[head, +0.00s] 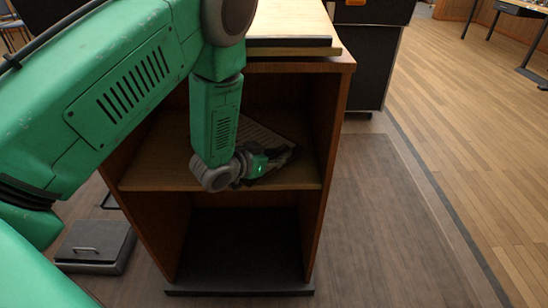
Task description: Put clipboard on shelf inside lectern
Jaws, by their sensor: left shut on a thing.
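The wooden lectern (339,110) stands in the middle with its open side facing me. Its inside shelf (150,172) is at mid-height, above an empty dark lower compartment. My left gripper (280,160) is inside the upper compartment, low over the shelf, and is shut on the clipboard (262,134). My right gripper is not in view.
The lectern's sloped top (292,22) overhangs the compartment, and its side walls bound it closely. A dark cabinet (366,60) stands behind. A grey box with a handle (95,244) lies on the floor at left. The floor to the right is clear.

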